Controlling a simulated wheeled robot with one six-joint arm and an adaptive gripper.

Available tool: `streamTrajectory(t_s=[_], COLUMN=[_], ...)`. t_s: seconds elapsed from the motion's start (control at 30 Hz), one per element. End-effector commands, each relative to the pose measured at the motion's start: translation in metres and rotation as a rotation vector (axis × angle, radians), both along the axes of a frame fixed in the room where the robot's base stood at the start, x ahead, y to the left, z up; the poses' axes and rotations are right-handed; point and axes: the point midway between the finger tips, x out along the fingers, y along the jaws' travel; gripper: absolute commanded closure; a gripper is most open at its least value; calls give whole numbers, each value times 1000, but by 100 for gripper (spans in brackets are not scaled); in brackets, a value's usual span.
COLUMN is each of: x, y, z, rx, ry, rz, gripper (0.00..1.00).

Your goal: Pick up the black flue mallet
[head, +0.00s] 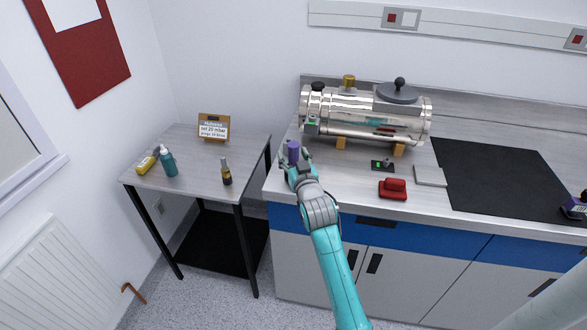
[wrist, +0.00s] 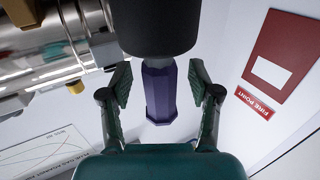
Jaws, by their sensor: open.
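The mallet, with a thick black head (wrist: 158,28) and a faceted purple handle (wrist: 160,95), shows in the wrist view. In the head view its purple handle (head: 293,150) shows at the bench's left end; its head is hard to make out behind my gripper. My gripper (head: 297,164) is there too. In the wrist view my gripper (wrist: 160,92) is open, with one jaw on each side of the purple handle. Gaps show between the jaws and the handle.
A shiny steel cylinder (head: 362,116) lies on the bench just behind. A red block (head: 392,188), a grey pad (head: 430,176) and a black mat (head: 505,180) lie to the right. A side table (head: 190,195) with bottles stands left, across a gap.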

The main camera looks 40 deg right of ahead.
Motion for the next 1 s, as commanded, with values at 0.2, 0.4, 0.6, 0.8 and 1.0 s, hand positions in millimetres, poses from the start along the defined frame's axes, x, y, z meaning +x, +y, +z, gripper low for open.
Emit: streamTrajectory(t_s=[0.2, 0.4, 0.6, 0.8, 1.0], x=[0, 0, 0, 0, 0], y=[0, 0, 0, 0, 0], z=[0, 0, 1, 4, 31], rx=[0, 0, -1, -1, -3], ry=[1, 1, -3, -3, -6], rz=[0, 0, 0, 0, 0], gripper=[60, 100, 100, 100, 100])
